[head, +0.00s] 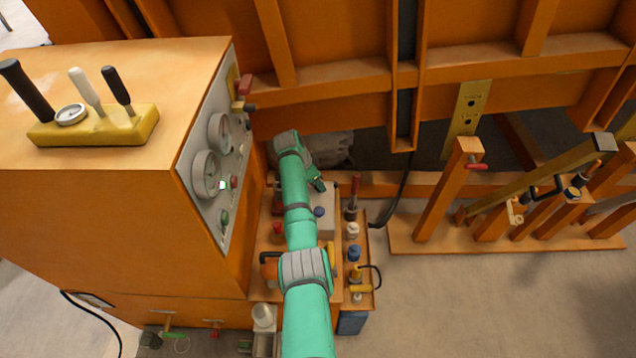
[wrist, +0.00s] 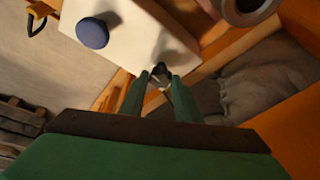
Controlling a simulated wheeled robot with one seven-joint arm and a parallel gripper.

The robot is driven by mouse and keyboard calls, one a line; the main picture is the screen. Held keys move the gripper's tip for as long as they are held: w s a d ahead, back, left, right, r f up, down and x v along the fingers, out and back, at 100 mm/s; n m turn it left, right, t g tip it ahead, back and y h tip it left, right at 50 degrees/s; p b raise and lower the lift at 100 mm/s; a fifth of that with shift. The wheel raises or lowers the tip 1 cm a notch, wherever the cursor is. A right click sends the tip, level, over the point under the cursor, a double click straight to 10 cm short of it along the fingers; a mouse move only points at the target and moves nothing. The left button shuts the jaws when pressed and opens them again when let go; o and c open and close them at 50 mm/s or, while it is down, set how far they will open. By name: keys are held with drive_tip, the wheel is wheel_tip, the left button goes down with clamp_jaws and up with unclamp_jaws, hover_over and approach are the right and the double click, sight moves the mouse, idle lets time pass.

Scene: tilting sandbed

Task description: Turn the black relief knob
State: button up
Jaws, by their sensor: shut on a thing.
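My gripper (wrist: 161,78) is shut on a small black knob (wrist: 159,70) in the wrist view. The knob sits at the edge of a white block (wrist: 128,50), and the two green fingertips are on either side of it. Only a little of the knob shows between the fingers. In the head view my gripper (head: 319,185) reaches down at the white block (head: 327,222), and my arm hides much of that area. The black knob cannot be made out there.
A blue round knob (wrist: 92,33) is on the white block. A red-handled lever (head: 353,190) and several fittings stand to the right. The orange cabinet (head: 120,220) with gauges (head: 206,174) is on the left. Bare floor (head: 450,300) lies at lower right.

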drive_tip(key=shift+w+m+g+h, duration=0.1)
drive_tip(key=shift+m+g+h, duration=0.25)
drive_tip(key=shift+m, duration=0.85)
drive_tip(key=o, duration=1)
drive_tip(key=shift+r, duration=0.1)
drive_tip(key=v, duration=1)
drive_tip(key=shift+a+r, duration=0.1)
drive_tip(key=shift+r, duration=0.25)
